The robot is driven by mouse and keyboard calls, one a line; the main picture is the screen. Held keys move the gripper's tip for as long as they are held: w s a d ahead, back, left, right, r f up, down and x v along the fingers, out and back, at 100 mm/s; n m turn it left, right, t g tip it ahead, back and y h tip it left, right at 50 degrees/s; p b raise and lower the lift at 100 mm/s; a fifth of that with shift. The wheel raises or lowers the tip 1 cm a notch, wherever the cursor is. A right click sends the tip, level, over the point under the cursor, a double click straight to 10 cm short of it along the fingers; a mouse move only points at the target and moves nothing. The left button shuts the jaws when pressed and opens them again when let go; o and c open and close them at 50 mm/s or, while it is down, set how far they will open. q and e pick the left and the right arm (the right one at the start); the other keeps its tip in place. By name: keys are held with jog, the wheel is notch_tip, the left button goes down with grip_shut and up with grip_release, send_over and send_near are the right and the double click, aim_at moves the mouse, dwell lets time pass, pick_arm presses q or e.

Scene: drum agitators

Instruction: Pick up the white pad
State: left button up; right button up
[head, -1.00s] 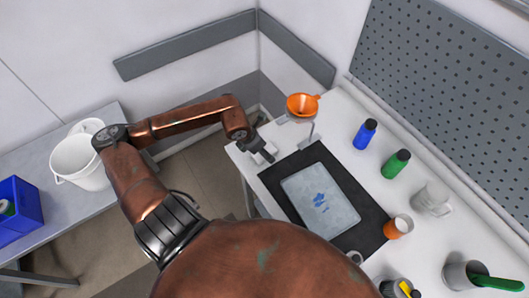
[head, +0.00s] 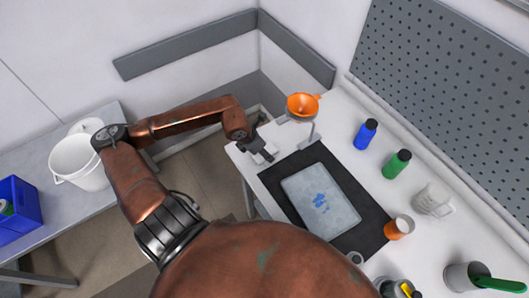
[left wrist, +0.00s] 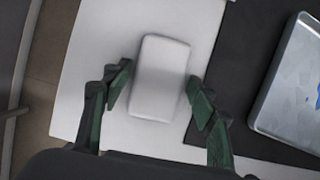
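The white pad (left wrist: 160,78) is a rounded white block lying on the white table top, left of the black mat, in the left wrist view. In the head view the pad (head: 264,156) shows only partly, beside and below my gripper. My left gripper (left wrist: 160,98) is open, with one finger on each side of the pad's near half. The fingers look apart from the pad. In the head view my left gripper (head: 262,148) is over the table's left corner. My right gripper is not in view.
A black mat (head: 283,176) holds a grey tray (head: 338,212) with blue patches. An orange funnel (head: 303,105) on a stand is close behind my gripper. Blue (head: 365,134) and green (head: 397,163) bottles, a clear jug (head: 432,200) and an orange cup (head: 398,227) stand to the right.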

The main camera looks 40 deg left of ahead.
pick_arm(q)
jog(key=shift+s+f, duration=0.1)
jog(key=c, duration=0.5)
jog(key=shift+c, duration=0.2)
jog(key=shift+r+p, duration=0.25)
jog(key=shift+p, duration=0.2)
notch_tip(320, 180, up, 2)
jog(key=shift+a+r+b, duration=0.15)
jog(key=shift+r+b, duration=0.05)
jog(key=shift+b, duration=0.1)
jog(key=s+r, duration=0.1)
jog(key=r, duration=0.1)
jog(key=s+d+r, duration=0.1)
jog(key=r, duration=0.1)
jog(key=s+r, duration=0.2)
jog(key=shift+s+d, duration=0.1)
jog(key=shift+d, duration=0.15)
jog(key=s+d+r+p, duration=0.3)
jog(key=s+r+p, duration=0.1)
jog(key=s, duration=0.5)
jog(key=shift+r, duration=0.4)
